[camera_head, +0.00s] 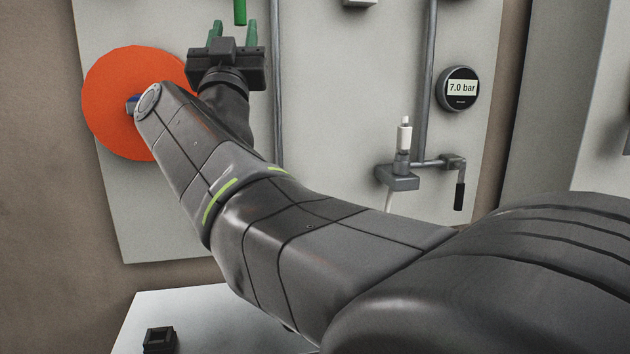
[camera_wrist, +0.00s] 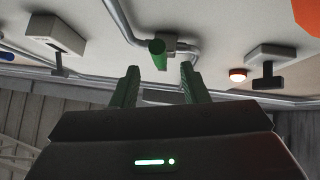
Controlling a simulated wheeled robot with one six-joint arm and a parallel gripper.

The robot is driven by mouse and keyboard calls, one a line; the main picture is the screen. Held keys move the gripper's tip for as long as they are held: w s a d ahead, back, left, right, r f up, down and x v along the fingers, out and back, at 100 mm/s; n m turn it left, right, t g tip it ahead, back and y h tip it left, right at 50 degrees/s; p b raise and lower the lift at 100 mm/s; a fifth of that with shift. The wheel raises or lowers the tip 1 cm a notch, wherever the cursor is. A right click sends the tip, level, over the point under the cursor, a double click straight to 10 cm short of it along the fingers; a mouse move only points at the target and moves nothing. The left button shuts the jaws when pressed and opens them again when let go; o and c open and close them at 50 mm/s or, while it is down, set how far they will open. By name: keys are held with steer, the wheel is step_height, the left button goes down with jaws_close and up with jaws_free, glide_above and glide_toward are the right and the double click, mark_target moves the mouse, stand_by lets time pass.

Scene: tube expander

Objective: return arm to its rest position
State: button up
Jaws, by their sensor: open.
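My gripper (camera_head: 232,38) is raised in front of the light wall panel in the head view, at upper left. Its two green fingers are apart with nothing between them. In the wrist view my gripper (camera_wrist: 160,85) also shows open and empty. The same green piece (camera_head: 240,12) shows at the top edge of the head view, just above the gripper. My arm reaches from the lower right up to the upper left.
An orange disc (camera_head: 118,100) is on the panel (camera_head: 340,120) behind my arm. Pipes and a valve with a black handle (camera_head: 460,196) stand right of the arm. A white surface (camera_head: 215,315) with a small black block (camera_head: 160,340) is below.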

mark_target(245, 12)
steer(key=p+x, duration=0.1)
steer(key=x, duration=0.5)
steer(key=shift+w+r, duration=0.3)
steer(key=b+v, duration=0.3)
steer(key=v, duration=1.1)
steer(key=p+x, duration=0.3)
steer(key=x, duration=1)
steer(key=shift+w+r, duration=0.1)
steer(key=shift+r, duration=0.1)
steer(key=shift+w+d+b, duration=0.1)
steer(key=shift+w+b, duration=0.2)
steer(key=shift+w, duration=0.05)
steer(key=shift+d+f+n+y+b, duration=0.1)
steer(key=shift+n+y+b, duration=0.35)
steer(key=shift+n+y, duration=0.25)
steer(key=shift+d+n+y+b, duration=0.3)
steer(key=shift+n+y+b, duration=0.2)
steer(key=shift+n+y, duration=0.7)
